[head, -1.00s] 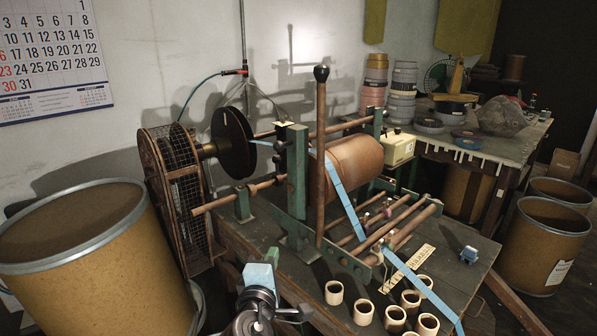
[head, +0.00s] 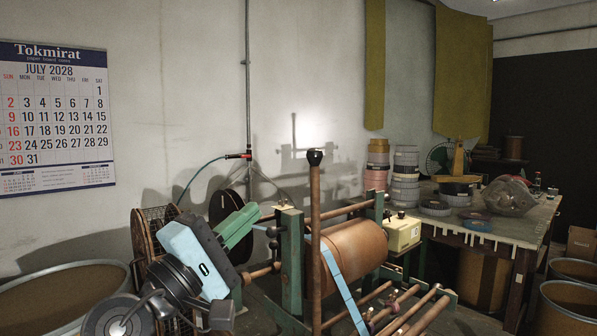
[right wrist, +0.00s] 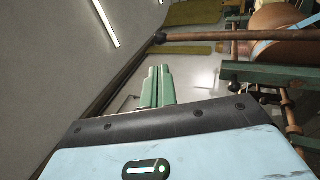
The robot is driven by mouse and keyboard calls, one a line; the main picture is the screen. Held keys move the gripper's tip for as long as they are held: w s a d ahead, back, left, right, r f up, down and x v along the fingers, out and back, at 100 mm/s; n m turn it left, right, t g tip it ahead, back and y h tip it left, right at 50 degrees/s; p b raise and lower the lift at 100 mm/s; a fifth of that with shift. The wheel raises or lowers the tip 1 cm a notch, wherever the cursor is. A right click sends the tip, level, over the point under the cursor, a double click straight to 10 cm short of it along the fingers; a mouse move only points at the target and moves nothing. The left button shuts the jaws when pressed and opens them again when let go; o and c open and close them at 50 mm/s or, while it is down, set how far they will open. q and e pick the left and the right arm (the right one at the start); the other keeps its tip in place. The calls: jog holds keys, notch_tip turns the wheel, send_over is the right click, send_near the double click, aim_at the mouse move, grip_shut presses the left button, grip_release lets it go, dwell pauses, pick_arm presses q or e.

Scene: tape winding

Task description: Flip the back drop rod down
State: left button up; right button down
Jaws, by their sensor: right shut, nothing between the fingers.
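One brown rod with a black knob (head: 315,230) stands upright at the front of the winding machine. Another brown rod (head: 346,209) runs nearly level at the machine's back, above the large brown roll (head: 354,248). I cannot tell which of them is the back drop rod. My right gripper (head: 240,224), with a pale blue body and green fingers, is left of the green post (head: 292,262), apart from the upright rod in the picture. Its fingers (right wrist: 157,87) are together and empty in the right wrist view, where a brown rod (right wrist: 230,36) crosses above them. My left gripper is not in view.
A black disc (head: 228,204) and a wire-mesh guard (head: 150,222) lie close behind my right gripper. Blue tape (head: 340,285) hangs from the roll. A cream box (head: 403,233) sits beyond it. A drum (head: 62,290) stands at lower left.

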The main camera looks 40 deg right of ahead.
aim_at(310, 160)
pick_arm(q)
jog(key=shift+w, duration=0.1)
